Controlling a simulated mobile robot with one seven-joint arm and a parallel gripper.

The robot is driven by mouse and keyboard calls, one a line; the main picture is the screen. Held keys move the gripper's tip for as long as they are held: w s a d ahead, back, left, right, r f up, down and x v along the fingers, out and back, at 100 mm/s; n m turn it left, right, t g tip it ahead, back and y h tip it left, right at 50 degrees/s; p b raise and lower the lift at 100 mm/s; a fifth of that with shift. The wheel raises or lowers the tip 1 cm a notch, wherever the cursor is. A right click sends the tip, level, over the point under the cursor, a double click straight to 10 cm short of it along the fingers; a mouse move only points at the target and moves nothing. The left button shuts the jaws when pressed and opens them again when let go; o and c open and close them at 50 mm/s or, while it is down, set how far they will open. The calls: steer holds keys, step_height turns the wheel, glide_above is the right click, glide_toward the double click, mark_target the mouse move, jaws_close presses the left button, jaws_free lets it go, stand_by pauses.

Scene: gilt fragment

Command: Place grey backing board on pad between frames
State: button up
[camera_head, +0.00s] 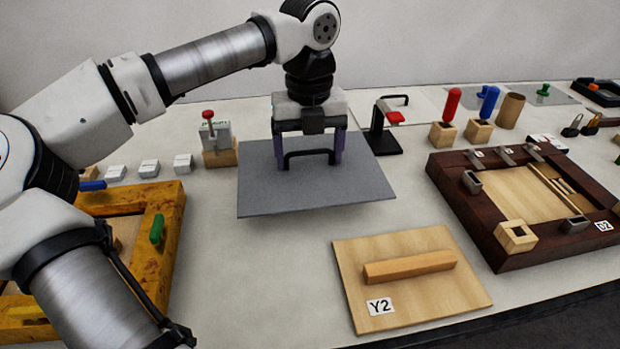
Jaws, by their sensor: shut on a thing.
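The grey backing board (345,190) is a flat square plate with a black handle on top. My gripper (309,155) has its two fingers shut on that black handle. The board looks roughly level. I cannot tell for sure whether it hangs just above the table or touches it; a faint shadow shows under its front edge. A yellow burl frame (172,225) lies at the left, partly hidden by my arm. No pad shows between the frames; the board may cover it.
A wooden board marked Y2 (420,300) with a bar handle lies in front. A red-knobbed tool (219,140) and several white blocks (149,168) stand behind left. A black stand (383,140), red tool (448,115) and blue tool (484,115) stand behind right.

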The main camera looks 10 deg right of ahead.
mark_target(309, 166)
steer(key=shift+f, duration=3.1)
steer(key=shift+f, duration=0.1)
steer(key=o, duration=1)
step_height(309, 166, up, 12)
steer(key=shift+r, duration=0.1)
